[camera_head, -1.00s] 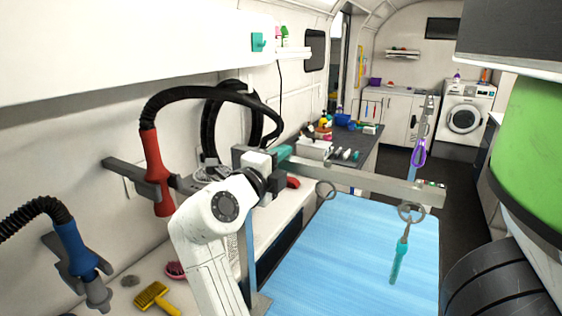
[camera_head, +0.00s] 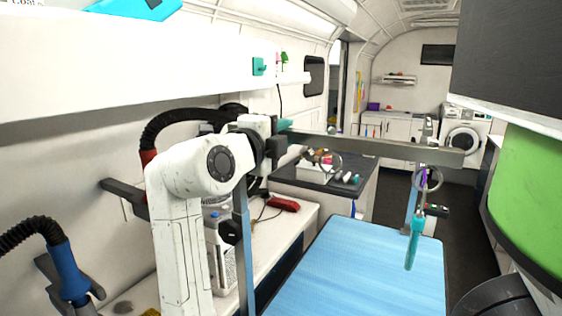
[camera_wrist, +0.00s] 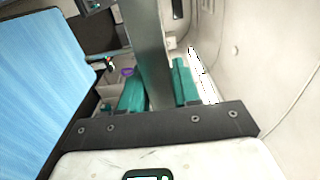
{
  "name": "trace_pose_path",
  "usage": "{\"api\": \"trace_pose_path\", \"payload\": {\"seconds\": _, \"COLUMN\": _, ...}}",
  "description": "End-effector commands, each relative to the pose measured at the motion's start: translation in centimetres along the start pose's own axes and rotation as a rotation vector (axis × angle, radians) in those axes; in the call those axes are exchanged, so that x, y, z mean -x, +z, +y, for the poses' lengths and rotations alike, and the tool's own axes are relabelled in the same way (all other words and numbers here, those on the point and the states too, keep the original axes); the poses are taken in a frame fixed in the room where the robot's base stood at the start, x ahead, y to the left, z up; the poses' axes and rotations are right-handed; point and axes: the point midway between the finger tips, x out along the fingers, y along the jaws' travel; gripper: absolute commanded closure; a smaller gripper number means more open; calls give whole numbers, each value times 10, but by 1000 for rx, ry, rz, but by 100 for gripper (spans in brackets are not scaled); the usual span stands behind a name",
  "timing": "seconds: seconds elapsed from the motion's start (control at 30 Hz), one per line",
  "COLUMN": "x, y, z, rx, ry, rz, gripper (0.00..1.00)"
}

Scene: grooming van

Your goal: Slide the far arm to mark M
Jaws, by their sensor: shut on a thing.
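My gripper (camera_head: 284,128) is shut on a long grey bar (camera_head: 385,147), close to the bar's left end. In the wrist view my teal fingers (camera_wrist: 157,82) lie on both sides of the bar (camera_wrist: 148,45). The bar runs level to the right above the blue grooming table (camera_head: 350,270). A ring loop (camera_head: 428,180) and a teal handle (camera_head: 412,245) hang near its right end. A blue-grey post (camera_head: 243,265) stands at the left, its top hidden by my arm. A second post (camera_head: 411,190) stands farther back. I cannot make out mark M.
A red hand tool (camera_head: 284,203) lies on the left counter. A dark-topped cabinet (camera_head: 345,183) with bottles is behind the table. A blue dryer nozzle (camera_head: 68,265) sticks out at lower left. A large green cylinder (camera_head: 535,195) fills the right edge. Floor shows right of the table.

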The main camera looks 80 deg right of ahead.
Motion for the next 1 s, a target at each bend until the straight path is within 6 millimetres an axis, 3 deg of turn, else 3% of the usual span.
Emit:
{"api": "trace_pose_path", "payload": {"seconds": 0.03, "x": 1, "y": 1, "z": -12, "rx": -6, "ry": -7, "rz": -5, "gripper": 100}}
{"api": "trace_pose_path", "payload": {"seconds": 0.13, "x": 1, "y": 1, "z": -22, "rx": -4, "ry": -7, "rz": -6, "gripper": 100}}
{"api": "trace_pose_path", "payload": {"seconds": 0.5, "x": 1, "y": 1, "z": -26, "rx": -1, "ry": -9, "rz": -5, "gripper": 100}}
{"api": "trace_pose_path", "payload": {"seconds": 0.53, "x": 1, "y": 1, "z": -26, "rx": -1, "ry": -9, "rz": -5, "gripper": 68}}
{"api": "trace_pose_path", "payload": {"seconds": 0.73, "x": 1, "y": 1, "z": -25, "rx": -1, "ry": -7, "rz": -5, "gripper": 49}}
{"api": "trace_pose_path", "payload": {"seconds": 1.0, "x": 2, "y": 0, "z": -23, "rx": -1, "ry": -3, "rz": -3, "gripper": 48}}
